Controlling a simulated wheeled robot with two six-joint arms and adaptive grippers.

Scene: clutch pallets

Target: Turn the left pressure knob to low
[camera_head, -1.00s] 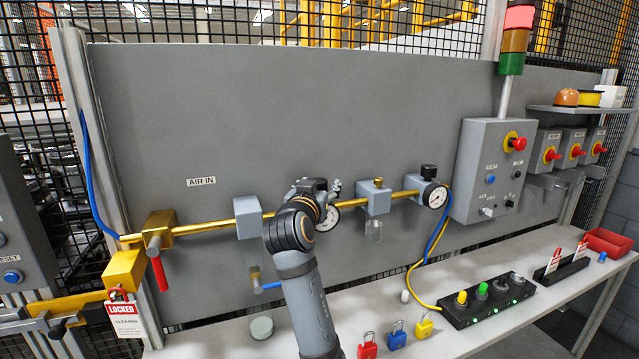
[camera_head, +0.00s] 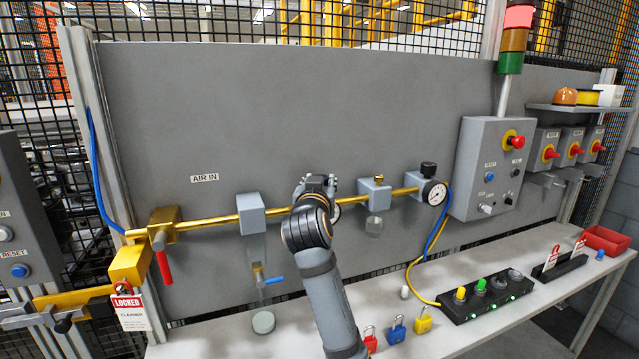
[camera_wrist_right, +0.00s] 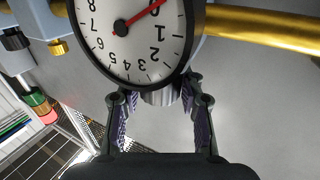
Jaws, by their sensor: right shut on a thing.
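My right gripper (camera_head: 318,184) is at the left gauge unit on the brass pipe, and my wrist hides most of that unit in the head view. In the right wrist view, a round white gauge (camera_wrist_right: 132,45) with a red needle fills the top. My right gripper (camera_wrist_right: 157,108) is shut on the grey cylindrical left pressure knob (camera_wrist_right: 161,96), which sits next to the gauge rim between the fingers. The needle points to the upper right of that picture. The second gauge (camera_head: 434,193), with a black knob (camera_head: 428,168), stands free to the right. My left gripper is not in view.
The brass pipe (camera_head: 285,212) runs along the grey panel (camera_head: 250,110). A red-handled valve (camera_head: 164,265) is at left. Below, the bench (camera_head: 400,347) holds padlocks (camera_head: 397,328) and a black button box (camera_head: 485,303). A grey control box (camera_head: 490,165) stands at right.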

